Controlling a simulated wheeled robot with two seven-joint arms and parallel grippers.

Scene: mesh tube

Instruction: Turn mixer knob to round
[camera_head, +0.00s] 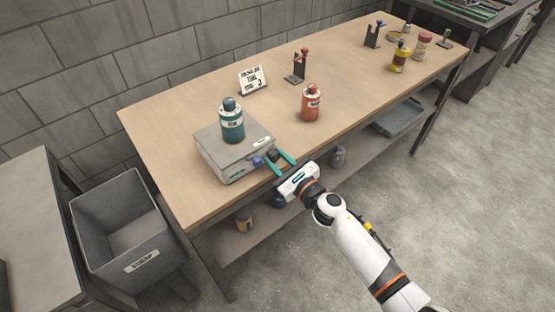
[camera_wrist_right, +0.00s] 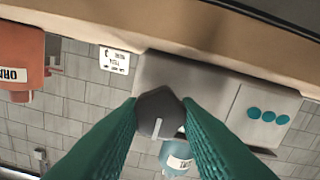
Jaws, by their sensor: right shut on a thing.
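The mixer (camera_head: 207,150) is a grey box at the near left edge of the table, with a teal bottle (camera_head: 232,122) standing on top. Its dark knob (camera_wrist_right: 160,108) is on the front face and has a short white pointer line. My right gripper (camera_head: 273,162) reaches the front face with its teal fingers, which are shut on the knob. In the wrist view the fingers (camera_wrist_right: 160,120) sit on both sides of the knob and hide its edges. My left gripper is not in view.
A round-button panel (camera_wrist_right: 268,114) is beside the knob on the mixer front. An orange bottle (camera_head: 311,103) stands right of the mixer, and a small sign (camera_head: 253,80) stands behind.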

